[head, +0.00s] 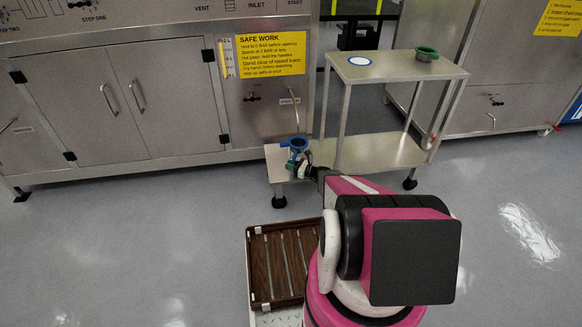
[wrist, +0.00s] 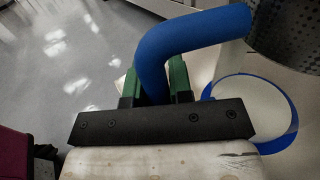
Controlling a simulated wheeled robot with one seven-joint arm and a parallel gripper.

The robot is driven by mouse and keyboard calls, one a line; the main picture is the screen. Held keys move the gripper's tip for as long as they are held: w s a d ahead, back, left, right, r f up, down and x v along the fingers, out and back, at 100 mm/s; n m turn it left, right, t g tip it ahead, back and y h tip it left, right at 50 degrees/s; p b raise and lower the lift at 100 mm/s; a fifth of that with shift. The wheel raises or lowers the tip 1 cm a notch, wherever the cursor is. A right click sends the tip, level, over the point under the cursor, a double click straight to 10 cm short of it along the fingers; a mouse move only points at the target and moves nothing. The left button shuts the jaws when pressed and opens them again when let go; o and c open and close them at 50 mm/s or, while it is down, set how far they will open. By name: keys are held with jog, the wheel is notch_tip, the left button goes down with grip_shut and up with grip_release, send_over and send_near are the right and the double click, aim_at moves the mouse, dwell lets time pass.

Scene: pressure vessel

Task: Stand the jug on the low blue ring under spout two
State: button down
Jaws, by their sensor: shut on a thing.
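The jug (head: 298,143) has a blue rim and is at the low left end of the steel stand, in front of the cabinet. In the wrist view its blue handle (wrist: 190,42) is between the green finger pads of my gripper (wrist: 155,85), which is shut on it. The speckled grey jug body (wrist: 290,35) is at the upper right. The low blue ring (wrist: 291,140) surrounds a pale disc below the jug; a gap seems to show between them. In the head view that ring is hidden. A thin spout (head: 293,97) hangs from the cabinet above the jug.
A stand leg rises right of the jug. A brown slatted tray (head: 258,270) is beside my base. Floor at left is clear.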

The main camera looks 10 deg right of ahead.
jog(key=shift+f, duration=0.1)
jog(key=c, duration=1)
grip_release()
jog(key=shift+f, duration=0.1)
